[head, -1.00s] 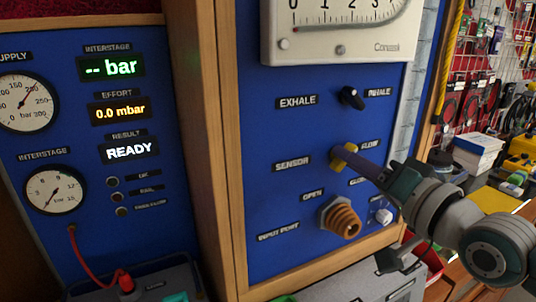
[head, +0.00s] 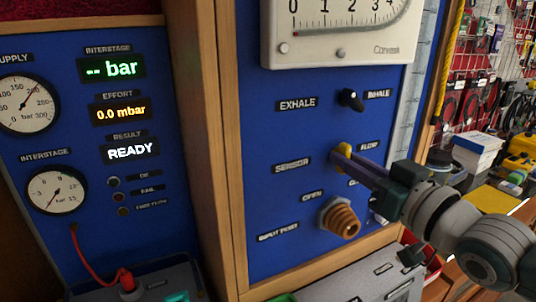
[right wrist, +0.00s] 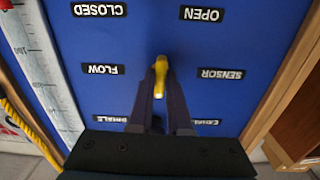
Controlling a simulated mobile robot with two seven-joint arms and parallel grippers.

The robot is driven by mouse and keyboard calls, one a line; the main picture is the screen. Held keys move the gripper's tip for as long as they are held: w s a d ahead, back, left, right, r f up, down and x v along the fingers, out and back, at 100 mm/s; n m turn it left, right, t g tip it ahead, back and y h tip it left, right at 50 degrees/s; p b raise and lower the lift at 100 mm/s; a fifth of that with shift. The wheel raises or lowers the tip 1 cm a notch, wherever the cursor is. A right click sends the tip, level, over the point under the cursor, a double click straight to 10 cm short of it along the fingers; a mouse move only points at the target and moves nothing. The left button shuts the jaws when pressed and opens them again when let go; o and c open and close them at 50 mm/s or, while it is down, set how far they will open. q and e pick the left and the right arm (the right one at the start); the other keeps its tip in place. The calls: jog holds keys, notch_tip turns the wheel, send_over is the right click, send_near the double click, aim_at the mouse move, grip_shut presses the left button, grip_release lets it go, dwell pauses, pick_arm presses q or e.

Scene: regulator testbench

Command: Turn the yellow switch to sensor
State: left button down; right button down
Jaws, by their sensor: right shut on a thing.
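The yellow switch (head: 343,150) is on the blue panel, between the SENSOR label (head: 291,165) on its left and the FLOW label (head: 369,146) on its right. My right gripper (head: 346,158) is shut on its handle, fingers reaching in from the right. In the right wrist view, where the labels are upside down, the yellow handle (right wrist: 160,76) stands nearly upright between the two dark fingertips (right wrist: 161,78). It points at neither the SENSOR label (right wrist: 222,74) nor the FLOW label (right wrist: 103,70). My left gripper is not in view.
A black knob (head: 351,99) sits above, between EXHALE and INHALE. A brass-coloured ribbed port (head: 341,218) sticks out below the switch. The white knob at lower right is mostly hidden by my gripper. A wooden post (head: 221,150) divides the panels.

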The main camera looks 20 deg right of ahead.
jog(key=n, duration=0.9)
jog(key=shift+n, duration=0.4)
dwell(0.4)
jog(key=c, duration=0.9)
grip_release()
jog(key=shift+o, duration=0.2)
